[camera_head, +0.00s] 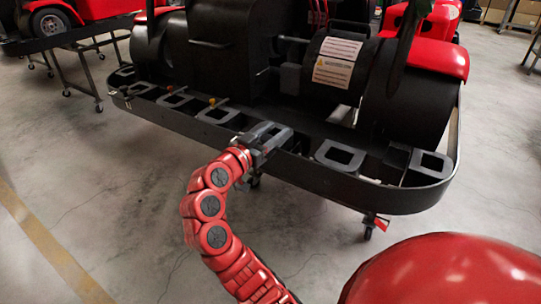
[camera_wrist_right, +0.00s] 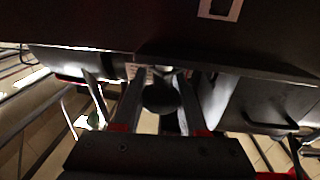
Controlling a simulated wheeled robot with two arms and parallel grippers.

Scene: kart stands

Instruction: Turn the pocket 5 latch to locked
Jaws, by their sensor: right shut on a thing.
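My right gripper (camera_head: 262,140) reaches the front rail (camera_head: 330,178) of the black kart stand, at a grey pocket frame near its middle. In the right wrist view its two fingers (camera_wrist_right: 160,100) are closed around a dark rounded knob (camera_wrist_right: 160,95), which looks like a latch. The gripper hides this latch in the head view. No pocket numbers are readable, so I cannot tell which pocket is 5, nor the latch's turn position. My left gripper is not in view.
Grey pocket frames line the rail, one to the right (camera_head: 340,154) and others to the left (camera_head: 217,114). The black kart body (camera_head: 250,45) rises behind. The concrete floor (camera_head: 110,190) at the left is clear.

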